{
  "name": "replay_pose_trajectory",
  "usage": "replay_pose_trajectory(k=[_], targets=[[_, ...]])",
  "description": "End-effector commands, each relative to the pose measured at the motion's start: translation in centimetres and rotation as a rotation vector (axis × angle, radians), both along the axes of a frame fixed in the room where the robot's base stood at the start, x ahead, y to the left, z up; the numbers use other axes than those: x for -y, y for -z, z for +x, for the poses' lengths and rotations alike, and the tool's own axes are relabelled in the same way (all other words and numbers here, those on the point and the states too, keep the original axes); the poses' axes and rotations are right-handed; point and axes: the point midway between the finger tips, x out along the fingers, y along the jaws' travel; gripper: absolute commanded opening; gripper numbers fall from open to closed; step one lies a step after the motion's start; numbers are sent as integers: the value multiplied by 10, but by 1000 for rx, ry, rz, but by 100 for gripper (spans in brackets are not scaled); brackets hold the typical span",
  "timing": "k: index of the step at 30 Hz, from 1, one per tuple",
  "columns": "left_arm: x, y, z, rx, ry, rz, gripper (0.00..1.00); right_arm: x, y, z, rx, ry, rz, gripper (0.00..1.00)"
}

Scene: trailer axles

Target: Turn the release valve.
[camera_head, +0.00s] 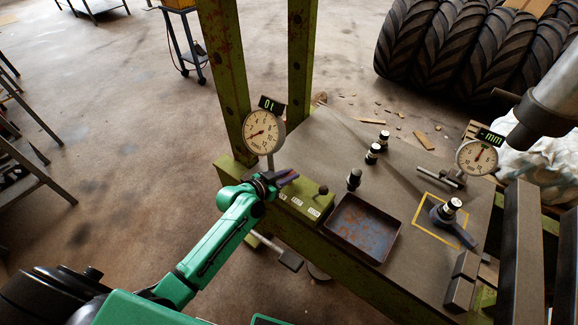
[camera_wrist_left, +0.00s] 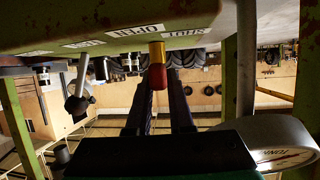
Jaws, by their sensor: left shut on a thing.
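The release valve's red knob on a brass-yellow stem (camera_wrist_left: 158,76) shows in the left wrist view, beside labels reading SHUT and OPEN on the green panel (camera_wrist_left: 100,28). That view is upside down. My left gripper (camera_head: 289,178) is at the left end of the green box (camera_head: 308,200) in the head view, and there it hides the knob. In the left wrist view its two dark fingers stand on either side of the red knob, shut on it. My right gripper is not in view.
A dial gauge reading 0 t (camera_head: 263,133) stands just behind my left gripper, beside green posts (camera_head: 223,75). A rusty tray (camera_head: 362,228), black-and-silver fittings (camera_head: 373,154), a lever in a yellow square (camera_head: 450,219) and a second gauge (camera_head: 476,157) are on the grey bench top.

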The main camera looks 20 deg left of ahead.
Motion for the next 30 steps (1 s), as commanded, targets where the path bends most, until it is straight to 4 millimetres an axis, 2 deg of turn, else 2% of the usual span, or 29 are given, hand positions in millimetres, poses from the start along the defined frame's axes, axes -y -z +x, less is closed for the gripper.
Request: replay_pose_trajectory(k=[1, 3, 14, 15, 17, 18, 26, 30], targets=[[1, -9, -1, -6, -37, -5, 0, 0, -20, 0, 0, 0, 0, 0], [1, -7, -1, -6, -79, -4, 0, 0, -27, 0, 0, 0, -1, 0], [1, 0, -1, 0, -113, 0, 0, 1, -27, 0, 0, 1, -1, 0], [1, 0, -1, 0, -113, 0, 24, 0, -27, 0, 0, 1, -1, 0], [1, 0, -1, 0, -113, 0, 47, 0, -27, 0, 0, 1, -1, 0], [1, 0, -1, 0, -113, 0, 50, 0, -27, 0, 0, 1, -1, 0], [1, 0, -1, 0, -112, 1, 50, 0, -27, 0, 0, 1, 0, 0], [-3, -3, -9, -1, -113, 3, 50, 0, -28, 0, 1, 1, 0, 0]])
